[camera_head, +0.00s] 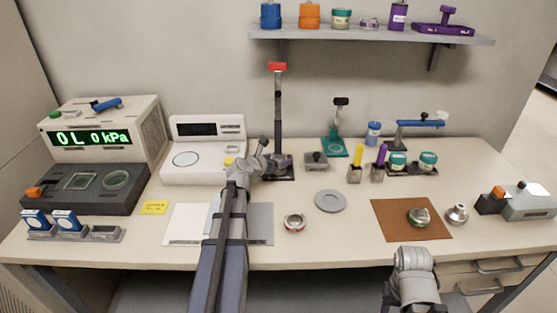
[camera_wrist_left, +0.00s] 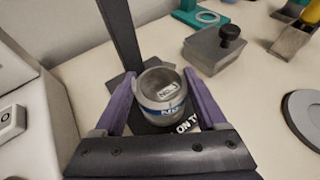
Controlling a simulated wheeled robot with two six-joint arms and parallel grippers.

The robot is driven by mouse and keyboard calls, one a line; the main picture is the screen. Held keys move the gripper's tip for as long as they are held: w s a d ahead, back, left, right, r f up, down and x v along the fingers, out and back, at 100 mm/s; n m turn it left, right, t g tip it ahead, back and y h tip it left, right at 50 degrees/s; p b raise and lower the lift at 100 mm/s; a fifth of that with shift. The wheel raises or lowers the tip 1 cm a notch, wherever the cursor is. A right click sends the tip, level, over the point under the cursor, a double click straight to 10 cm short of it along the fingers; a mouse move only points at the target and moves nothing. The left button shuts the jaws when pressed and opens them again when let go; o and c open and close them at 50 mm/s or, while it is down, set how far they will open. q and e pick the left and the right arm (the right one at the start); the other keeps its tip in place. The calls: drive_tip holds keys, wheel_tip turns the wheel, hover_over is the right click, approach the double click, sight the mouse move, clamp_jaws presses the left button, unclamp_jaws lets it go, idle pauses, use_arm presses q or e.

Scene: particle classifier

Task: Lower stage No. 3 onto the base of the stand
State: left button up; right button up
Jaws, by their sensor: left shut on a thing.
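The stand (camera_head: 278,105) is a tall dark post with a red top on a flat black base (camera_head: 283,177). In the left wrist view its post (camera_wrist_left: 120,32) rises at the upper left, and part of its base (camera_wrist_left: 148,128) shows below the stage. A short silver cup-shaped stage with a blue band (camera_wrist_left: 161,97) is between the purple fingers of my left gripper (camera_wrist_left: 163,100), which is shut on it. Its label is too small to read surely. In the head view my left gripper (camera_head: 276,162) is at the stand, low over its base. Any gap beneath the stage cannot be told.
A grey block with a black knob (camera_head: 316,160) stands just right of the stand. The white instrument (camera_head: 203,152) is close on the left. A grey disc (camera_head: 330,201) and a small red-ringed cup (camera_head: 294,223) lie nearer the front. A brown mat (camera_head: 390,232) is at the right.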

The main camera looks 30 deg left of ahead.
use_arm(q)
drive_tip(key=shift+f+b, duration=0.6)
idle(0.8)
drive_tip(key=o, duration=1.5)
drive_tip(key=shift+c, duration=0.2)
drive_tip(key=p+v, duration=0.3)
drive_tip(key=v, duration=0.5)
drive_tip(key=shift+w, duration=0.1)
drive_tip(key=shift+r, duration=0.1)
